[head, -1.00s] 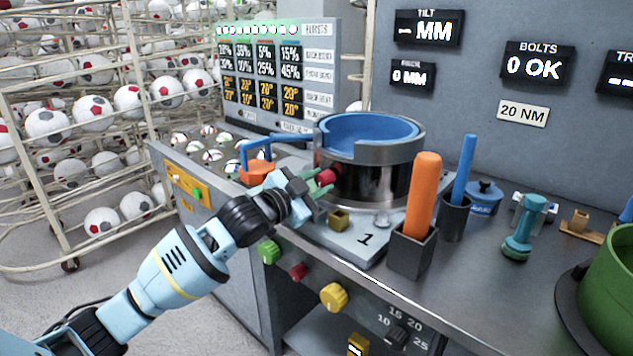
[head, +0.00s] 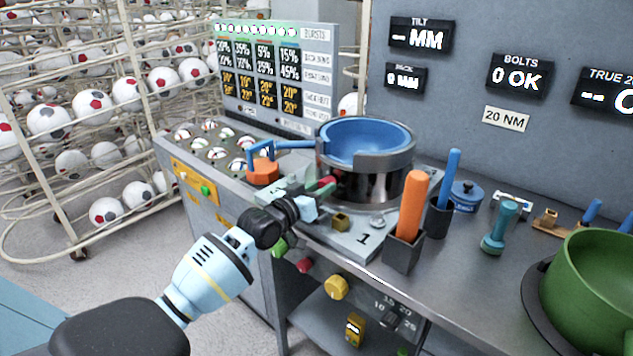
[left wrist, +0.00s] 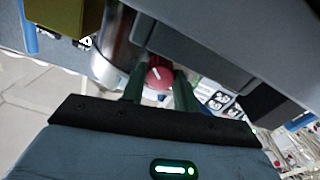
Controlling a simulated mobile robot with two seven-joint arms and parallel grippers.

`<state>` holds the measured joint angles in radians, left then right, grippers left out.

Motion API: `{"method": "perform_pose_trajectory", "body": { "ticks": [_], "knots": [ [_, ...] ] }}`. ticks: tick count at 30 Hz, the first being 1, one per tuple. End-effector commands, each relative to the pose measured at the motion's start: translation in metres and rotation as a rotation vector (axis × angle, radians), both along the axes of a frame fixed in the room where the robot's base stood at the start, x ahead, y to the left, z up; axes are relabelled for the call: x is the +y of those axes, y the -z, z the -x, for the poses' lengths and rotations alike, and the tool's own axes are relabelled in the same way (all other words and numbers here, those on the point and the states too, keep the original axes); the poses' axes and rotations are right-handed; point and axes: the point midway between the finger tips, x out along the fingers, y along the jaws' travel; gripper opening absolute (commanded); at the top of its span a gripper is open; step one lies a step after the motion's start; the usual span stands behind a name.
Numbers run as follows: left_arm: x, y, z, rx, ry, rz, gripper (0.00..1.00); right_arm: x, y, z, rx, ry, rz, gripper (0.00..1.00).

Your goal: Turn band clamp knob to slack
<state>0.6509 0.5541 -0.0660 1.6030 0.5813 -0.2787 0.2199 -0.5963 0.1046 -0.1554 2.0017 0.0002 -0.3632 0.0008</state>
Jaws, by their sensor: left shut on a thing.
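The band clamp knob is red (left wrist: 158,76) with a pale mark on its face. It shows best in the left wrist view, between two green fingers, and as a small red patch in the head view (head: 326,182). My left gripper (head: 318,190) is shut on this knob, at the left front side of the metal cylinder (head: 365,180). The gripper's fingers also show in the left wrist view (left wrist: 160,88). The cylinder holds a blue bowl-shaped insert (head: 368,138) and stands on a plate marked 1 (head: 345,240). My right gripper is not in view.
An orange handle (head: 412,205) stands in a dark holder right of the plate. A blue rod (head: 450,178), a teal tool (head: 500,225) and a green bowl (head: 600,290) are farther right. An orange block (head: 262,172) with a blue arm is behind my gripper. Ball racks are at left.

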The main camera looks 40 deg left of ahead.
Motion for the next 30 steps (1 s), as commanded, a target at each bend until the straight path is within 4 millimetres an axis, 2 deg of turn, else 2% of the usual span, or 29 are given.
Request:
{"method": "perform_pose_trajectory", "body": {
  "ticks": [3, 15, 21, 30],
  "knots": [
    [0.000, -0.005, 0.000, 0.004, 0.000, 0.115, 0.07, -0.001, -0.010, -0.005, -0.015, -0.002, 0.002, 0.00],
    [0.000, -0.002, 0.000, 0.034, 0.001, 0.460, 0.07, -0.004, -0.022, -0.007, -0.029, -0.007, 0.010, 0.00],
    [-0.001, -0.001, 0.000, 0.044, 0.001, 0.581, 0.07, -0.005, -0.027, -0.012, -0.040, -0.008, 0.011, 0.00],
    [0.000, 0.000, 0.000, 0.052, 0.000, 0.670, 0.07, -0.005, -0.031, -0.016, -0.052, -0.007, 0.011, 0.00]
  ]
}}
